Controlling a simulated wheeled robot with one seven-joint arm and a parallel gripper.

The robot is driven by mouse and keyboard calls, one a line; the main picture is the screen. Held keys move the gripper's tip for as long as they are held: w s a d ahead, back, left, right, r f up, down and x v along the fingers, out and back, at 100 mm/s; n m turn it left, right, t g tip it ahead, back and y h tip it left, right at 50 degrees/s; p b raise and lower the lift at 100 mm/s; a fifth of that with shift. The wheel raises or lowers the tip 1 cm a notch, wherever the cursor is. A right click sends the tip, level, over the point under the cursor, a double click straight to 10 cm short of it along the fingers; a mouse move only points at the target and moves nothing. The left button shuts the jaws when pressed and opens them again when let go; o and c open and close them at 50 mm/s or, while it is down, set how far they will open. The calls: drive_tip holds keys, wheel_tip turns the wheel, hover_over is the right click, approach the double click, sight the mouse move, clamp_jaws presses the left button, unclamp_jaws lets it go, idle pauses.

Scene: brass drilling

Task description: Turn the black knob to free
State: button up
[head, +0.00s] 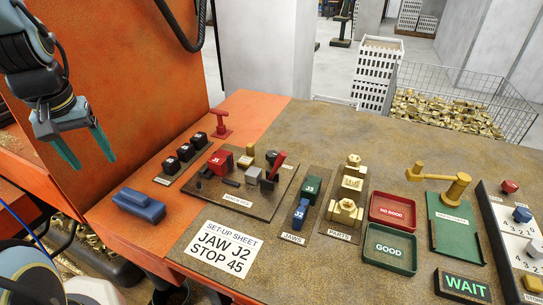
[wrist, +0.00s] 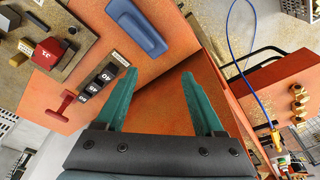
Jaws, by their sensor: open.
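A small dark knob-like part (head: 271,157) stands on the brown fixture plate (head: 245,207), between a yellow-topped post and a red-handled lever. It looks like the black knob, but its setting is too small to read. The plate also bears a red jaw block (head: 219,163), which shows in the wrist view (wrist: 48,53) too. My gripper (head: 85,150) is open and empty, up at the left of the head view, well apart from the fixture. In the wrist view its green fingers (wrist: 158,74) are spread with nothing between them.
A blue block (head: 139,206) lies near the front edge. The set-up sheet (head: 215,249), spare jaws (head: 302,212) and trays (head: 390,248) occupy the front and right. An orange panel (head: 130,70) rises behind my gripper.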

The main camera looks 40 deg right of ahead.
drive_tip(key=d+f+m+b, duration=0.2)
drive_tip(key=d+m, duration=0.1)
drive_tip(key=d, duration=0.7)
drive_tip(key=m+h+b, duration=0.3)
drive_tip(key=m+b, duration=0.2)
drive_tip(key=m, duration=0.1)
approach(272, 154)
drive_tip(key=p+x, duration=0.2)
drive_tip(key=x, duration=0.6)
drive_tip(key=shift+d+f, duration=0.1)
drive_tip(key=shift+f, duration=0.15)
drive_tip(key=shift+c, duration=0.3)
clamp_jaws()
